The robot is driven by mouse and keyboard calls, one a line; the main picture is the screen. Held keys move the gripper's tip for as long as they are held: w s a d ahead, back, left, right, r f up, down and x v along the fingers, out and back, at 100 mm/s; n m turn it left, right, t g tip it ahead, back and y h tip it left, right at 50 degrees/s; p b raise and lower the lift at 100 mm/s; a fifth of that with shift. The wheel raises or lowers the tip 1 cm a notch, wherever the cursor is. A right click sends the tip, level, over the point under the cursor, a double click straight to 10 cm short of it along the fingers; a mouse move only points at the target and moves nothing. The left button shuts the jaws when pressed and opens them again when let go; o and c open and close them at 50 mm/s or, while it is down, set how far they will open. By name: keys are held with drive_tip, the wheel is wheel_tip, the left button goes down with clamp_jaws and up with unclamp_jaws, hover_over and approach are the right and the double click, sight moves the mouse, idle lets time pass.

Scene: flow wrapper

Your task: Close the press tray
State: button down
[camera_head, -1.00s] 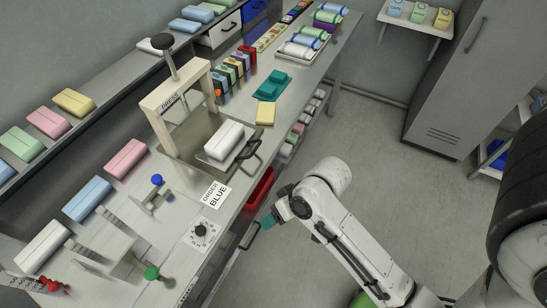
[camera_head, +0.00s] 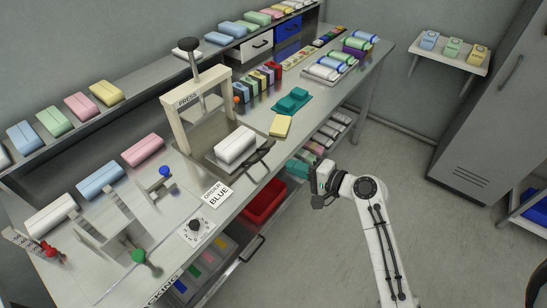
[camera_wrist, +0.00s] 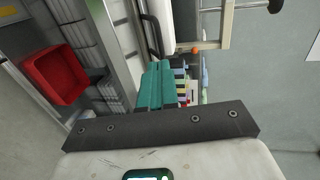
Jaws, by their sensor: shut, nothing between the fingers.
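The press (camera_head: 187,112) stands on the bench as a cream frame with a black knob on top. Its metal tray (camera_head: 216,160) sticks out from under the frame toward the bench's front edge. A white block (camera_head: 235,146) lies on the tray. The tray's black handle (camera_head: 263,153) is at its front; it also shows in the wrist view (camera_wrist: 152,36). My gripper (camera_head: 297,168) is shut and empty, its teal fingers in front of the bench edge, right of the handle and apart from it. The teal fingers (camera_wrist: 156,86) point toward the handle side in the wrist view.
A red bin (camera_head: 264,203) sits under the bench edge. A yellow block (camera_head: 280,126) and a teal object (camera_head: 292,102) lie right of the tray. An order card (camera_head: 216,195) and dial (camera_head: 196,228) are left of it.

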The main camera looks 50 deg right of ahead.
drive_tip(key=p, duration=0.1)
approach(237, 140)
drive_tip(key=s, duration=0.1)
drive_tip(key=s+f, duration=0.2)
drive_tip(key=shift+s+d, duration=0.1)
drive_tip(key=shift+s, duration=0.2)
drive_tip(key=r+x, duration=0.1)
drive_tip(key=x, duration=0.3)
drive_tip(key=b+x, duration=0.1)
drive_tip(key=x, duration=0.3)
drive_tip(key=r+b+x, duration=0.1)
drive_tip(key=x, duration=0.3)
drive_tip(key=shift+w+d+r, duration=0.1)
drive_tip(key=shift+w+r, duration=0.1)
drive_tip(key=shift+w, duration=0.4)
drive_tip(key=shift+w+r, duration=0.25)
drive_tip(key=shift+r, duration=0.15)
